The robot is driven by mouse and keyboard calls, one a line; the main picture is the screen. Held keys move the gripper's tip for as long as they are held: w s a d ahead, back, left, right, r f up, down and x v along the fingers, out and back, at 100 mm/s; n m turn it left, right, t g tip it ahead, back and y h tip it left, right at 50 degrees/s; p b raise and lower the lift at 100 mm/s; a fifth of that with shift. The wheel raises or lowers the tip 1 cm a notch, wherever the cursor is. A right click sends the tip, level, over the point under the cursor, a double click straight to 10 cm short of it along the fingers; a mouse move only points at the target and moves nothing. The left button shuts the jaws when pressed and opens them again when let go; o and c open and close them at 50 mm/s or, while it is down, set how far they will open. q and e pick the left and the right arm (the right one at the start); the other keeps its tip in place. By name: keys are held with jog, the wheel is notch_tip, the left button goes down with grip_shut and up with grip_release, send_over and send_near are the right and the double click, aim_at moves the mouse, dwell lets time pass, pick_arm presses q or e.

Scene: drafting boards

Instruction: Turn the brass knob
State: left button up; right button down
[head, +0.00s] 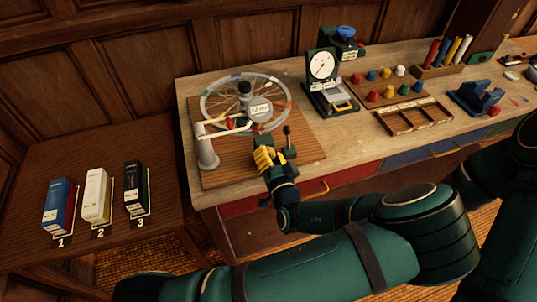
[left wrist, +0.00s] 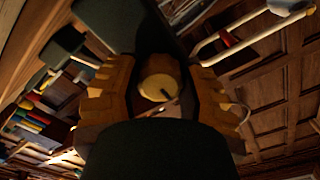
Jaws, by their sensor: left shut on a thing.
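The brass knob (left wrist: 157,78) shows in the left wrist view as a round, dull gold piece with a dark mark on its face. It sits between the yellow-brown fingers of my left gripper (left wrist: 160,92), which is shut on it. In the head view my left gripper (head: 268,158), with yellow fingers, is at the front of the wooden board under the spoked wheel and hides the knob. The spoked wheel (head: 213,92) lies in a white-armed stand (head: 208,150) with a small label on it. My right gripper is not in view.
A dial gauge (head: 321,65) stands behind and right of the gripper. A small dark lever (head: 287,131) rises close beside it. Several coloured pegs and an empty divided wooden tray (head: 412,117) are further right. Three numbered boxes (head: 95,195) stand on the left side table.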

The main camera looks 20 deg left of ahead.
aim_at(270, 151)
pick_arm(q)
jog(key=shift+w+r, duration=0.15)
jog(key=shift+r, duration=0.1)
jog(key=o, duration=1.1)
jog(key=shift+o, duration=0.5)
jog(key=shift+f, duration=0.1)
notch_tip(270, 151, up, 10)
jog(key=shift+d+f, duration=0.1)
